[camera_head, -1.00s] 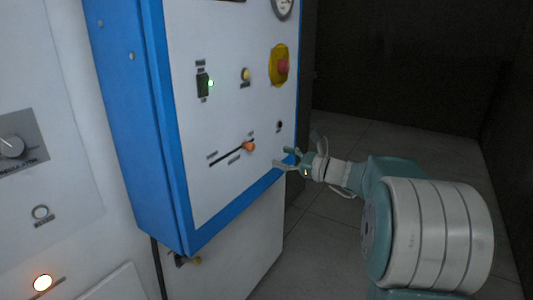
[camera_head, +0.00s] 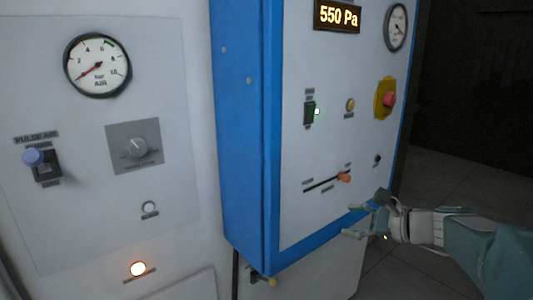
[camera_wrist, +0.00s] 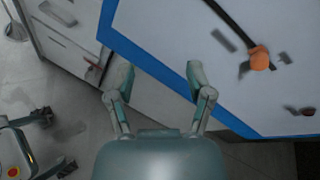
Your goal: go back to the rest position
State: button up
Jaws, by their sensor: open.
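My gripper (camera_head: 368,222) is at the lower right in the head view, in front of the lower right part of the blue-framed control panel (camera_head: 330,140). It is open and empty. In the wrist view its two fingers (camera_wrist: 160,88) stand apart, with the panel's blue lower edge (camera_wrist: 150,62) beyond them. An orange slider knob (camera_head: 344,177) sits at the right end of its slanted slot, above the gripper and apart from it. The knob also shows at the upper right in the wrist view (camera_wrist: 259,58).
The panel carries a 550 Pa display (camera_head: 337,16), a red button on yellow (camera_head: 386,98) and a lit green switch (camera_head: 310,112). Floor is open at right.

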jog(key=s+a+f+n+g+h, duration=0.2)
jog(key=s+a+n+g, duration=0.1)
jog(key=s+a+n, duration=0.3)
jog(key=s+f+n+h, duration=0.3)
jog(key=s+n, duration=0.3)
jog(key=s, duration=0.3)
jog(key=s+f+n+g+h, duration=0.1)
jog(key=s+f+n+h, duration=0.2)
jog(key=s+n+h, duration=0.2)
jog(key=s+n, duration=0.2)
jog(key=s, duration=0.2)
jog(key=shift+s+d+f+n+h, duration=0.15)
jog(key=shift+d+n+h, duration=0.15)
jog(key=shift+d, duration=0.1)
